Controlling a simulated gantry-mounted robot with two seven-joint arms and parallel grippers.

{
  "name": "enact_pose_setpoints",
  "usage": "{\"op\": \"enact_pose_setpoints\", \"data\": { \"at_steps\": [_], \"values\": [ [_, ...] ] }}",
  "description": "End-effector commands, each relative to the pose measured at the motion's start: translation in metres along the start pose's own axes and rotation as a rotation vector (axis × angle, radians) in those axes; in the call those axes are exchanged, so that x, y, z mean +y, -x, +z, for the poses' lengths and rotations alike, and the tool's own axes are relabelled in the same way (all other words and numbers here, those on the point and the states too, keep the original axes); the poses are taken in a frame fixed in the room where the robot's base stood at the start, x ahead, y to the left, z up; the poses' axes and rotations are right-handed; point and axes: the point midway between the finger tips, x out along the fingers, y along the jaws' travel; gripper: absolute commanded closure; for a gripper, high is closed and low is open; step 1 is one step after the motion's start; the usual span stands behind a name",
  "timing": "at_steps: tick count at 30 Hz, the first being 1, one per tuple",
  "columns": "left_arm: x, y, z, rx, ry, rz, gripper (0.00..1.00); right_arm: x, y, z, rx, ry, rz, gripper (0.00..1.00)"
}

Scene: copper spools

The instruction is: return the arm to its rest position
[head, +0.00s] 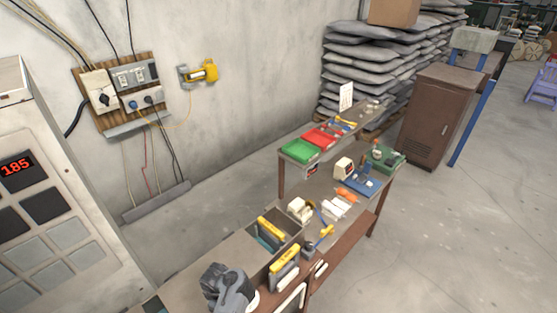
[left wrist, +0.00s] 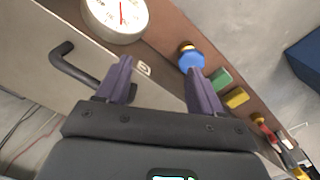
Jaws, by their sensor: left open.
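My left gripper (left wrist: 161,82) shows in the left wrist view, with its two purple fingers spread apart and nothing between them. Beyond the fingers is a pale panel with a black bar handle (left wrist: 76,66). A round white dial (left wrist: 117,16) with a red needle is above the left finger. I cannot make out my left gripper for certain in the head view; a dark grey shape (head: 228,288) at its bottom edge is unclear. My right gripper is in neither view.
In the head view, a long bench holds a green tray (head: 301,151), a red tray (head: 322,137) and small tools. A grey cabinet with a red display (head: 16,166) stands at left. A brown cabinet (head: 438,113) stands at right. The floor between is clear.

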Motion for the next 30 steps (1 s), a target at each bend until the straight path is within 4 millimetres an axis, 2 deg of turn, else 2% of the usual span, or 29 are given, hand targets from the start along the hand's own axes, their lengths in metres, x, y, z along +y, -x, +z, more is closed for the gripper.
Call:
{"op": "enact_pose_setpoints", "data": {
  "at_steps": [3,8,11,16,20,24,30],
  "values": [
    [-0.013,-0.01,-0.018,0.009,-0.045,0.03,0.33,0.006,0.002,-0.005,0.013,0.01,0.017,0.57],
    [-0.032,-0.015,-0.041,0.029,-0.146,0.086,0.33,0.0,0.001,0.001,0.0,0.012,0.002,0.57],
    [-0.052,-0.014,-0.055,0.053,-0.248,0.123,0.33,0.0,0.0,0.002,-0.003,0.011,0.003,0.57],
    [-0.103,0.004,-0.067,0.116,-0.519,0.177,0.33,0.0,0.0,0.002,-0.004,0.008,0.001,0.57],
    [-0.149,0.033,-0.056,0.166,-0.776,0.195,0.33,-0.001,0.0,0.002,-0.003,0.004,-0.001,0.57],
    [-0.196,0.069,-0.032,0.207,-1.045,0.195,0.33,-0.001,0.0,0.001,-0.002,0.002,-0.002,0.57],
    [-0.247,0.114,0.002,0.241,-1.333,0.186,0.33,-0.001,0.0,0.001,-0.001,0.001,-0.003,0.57]
  ]
}}
